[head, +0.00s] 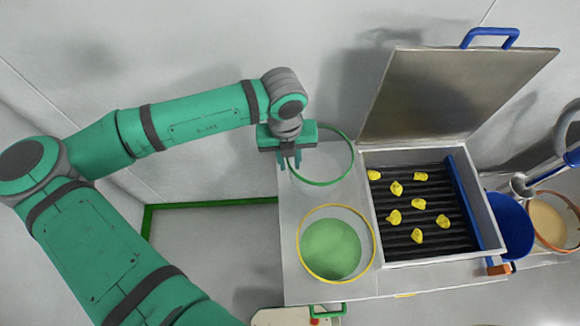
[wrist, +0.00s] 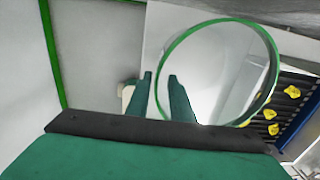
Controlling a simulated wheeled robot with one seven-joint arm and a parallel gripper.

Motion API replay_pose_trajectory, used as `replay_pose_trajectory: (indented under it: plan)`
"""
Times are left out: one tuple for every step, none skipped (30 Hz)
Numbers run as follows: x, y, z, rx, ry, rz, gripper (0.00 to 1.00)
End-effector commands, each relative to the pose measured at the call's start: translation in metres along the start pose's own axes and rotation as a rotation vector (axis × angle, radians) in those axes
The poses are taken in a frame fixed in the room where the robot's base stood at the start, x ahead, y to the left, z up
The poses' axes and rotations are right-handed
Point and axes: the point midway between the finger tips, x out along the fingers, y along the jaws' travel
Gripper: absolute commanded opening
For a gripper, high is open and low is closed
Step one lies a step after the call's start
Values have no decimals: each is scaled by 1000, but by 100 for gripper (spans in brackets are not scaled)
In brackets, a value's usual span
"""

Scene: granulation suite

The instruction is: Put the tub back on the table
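A clear round tub with a green rim (head: 322,183) is at the back left of the pale table (head: 295,288). It looks empty, and I cannot tell whether its base touches the table. My gripper (head: 290,161) is at the left side of this tub, pointing down. In the wrist view the tub's green rim (wrist: 228,22) shows large, right of my gripper (wrist: 160,76). The fingers are apart with a gap between them, and the rim's left edge passes by or between them. A second round tub with a yellow rim (head: 374,250) and green contents stands in front.
Right of the tubs is a dark ribbed tray (head: 425,220) holding several yellow lumps. Its metal lid (head: 440,95) stands open behind. A blue bucket (head: 511,225) and an orange-rimmed tub (head: 573,205) are farther right. A green edge (head: 210,205) runs along the floor at left.

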Motion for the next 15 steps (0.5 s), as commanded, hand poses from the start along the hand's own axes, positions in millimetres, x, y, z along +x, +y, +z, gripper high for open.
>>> replay_pose_trajectory:
  plan:
    - [-10, 0, 0, 0, -2, -1, 21]
    - [-16, 0, 1, 0, -3, -1, 21]
    - [-23, 0, 0, 0, -2, 0, 21]
    - [-28, 0, 0, 1, -2, -1, 21]
    - [-33, 0, 0, 1, -2, 0, 21]
    - [-38, 0, 0, 0, -1, 0, 21]
    - [-42, 0, 0, 1, -1, 0, 21]
    - [-45, 0, 0, 1, -1, 0, 21]
    - [-49, -1, 0, 1, -1, -1, 21]
    - [-51, -1, 0, 1, -1, -1, 21]
    - [-53, -1, 0, 1, 0, -1, 21]
    - [-55, 0, 0, 0, 1, -1, 21]
    - [-56, 0, 0, -1, 1, 0, 21]
    - [-57, 1, 0, -1, 1, 0, 21]
    - [-57, 1, 0, -1, 1, 0, 21]
